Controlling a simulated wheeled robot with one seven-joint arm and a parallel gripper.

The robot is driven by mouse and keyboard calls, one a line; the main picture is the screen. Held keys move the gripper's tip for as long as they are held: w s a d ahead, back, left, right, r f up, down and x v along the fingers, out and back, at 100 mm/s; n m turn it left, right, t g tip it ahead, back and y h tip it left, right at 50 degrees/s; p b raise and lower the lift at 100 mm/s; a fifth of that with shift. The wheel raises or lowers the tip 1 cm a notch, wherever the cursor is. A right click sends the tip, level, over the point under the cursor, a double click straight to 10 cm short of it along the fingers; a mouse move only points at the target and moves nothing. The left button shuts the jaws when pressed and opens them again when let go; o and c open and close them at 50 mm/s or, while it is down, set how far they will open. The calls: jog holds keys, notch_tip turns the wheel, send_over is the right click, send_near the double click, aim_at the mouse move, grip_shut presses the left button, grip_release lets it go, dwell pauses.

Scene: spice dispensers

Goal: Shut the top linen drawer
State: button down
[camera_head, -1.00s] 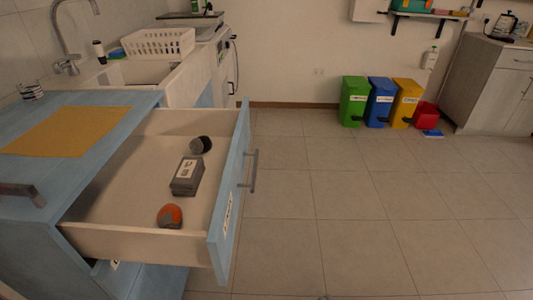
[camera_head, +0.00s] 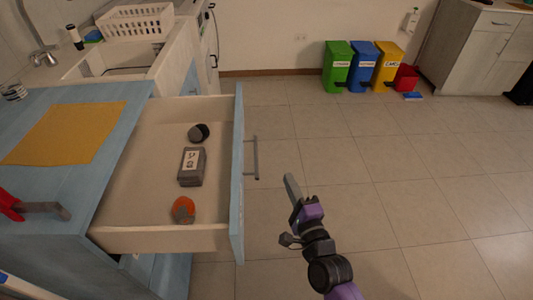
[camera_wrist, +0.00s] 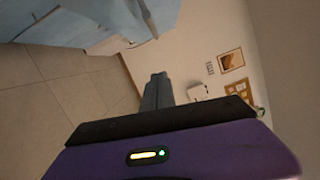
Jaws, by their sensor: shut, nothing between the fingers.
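The top drawer (camera_head: 165,239) of the blue cabinet is pulled far out in the head view. Its blue front (camera_head: 237,190) carries a grey bar handle (camera_head: 254,158) on the outer side. Inside lie a dark round item (camera_head: 198,133), a grey box (camera_head: 191,167) and an orange-and-grey round item (camera_head: 183,209). My gripper (camera_head: 291,188) is shut and empty, to the right of the drawer front and apart from the handle. In the wrist view, its fingers (camera_wrist: 158,92) are together, with blue furniture (camera_wrist: 100,20) at the upper left.
An orange mat (camera_head: 65,133) lies on the blue worktop (camera_head: 135,100) left of the drawer. A grey-and-red thing (camera_head: 40,208) is at the worktop's near left. A white basket (camera_head: 135,22) stands by the sink. Green, blue and yellow bins (camera_head: 361,66) stand at the far wall. The tiled floor (camera_head: 430,170) is open.

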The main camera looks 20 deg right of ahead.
jog(key=w+a+r+p, duration=0.1)
jog(key=w+a+p, duration=0.2)
jog(key=w, duration=0.8)
jog(key=shift+r+p, duration=0.15)
jog(key=shift+p, duration=0.2)
jog(key=shift+w, duration=0.1)
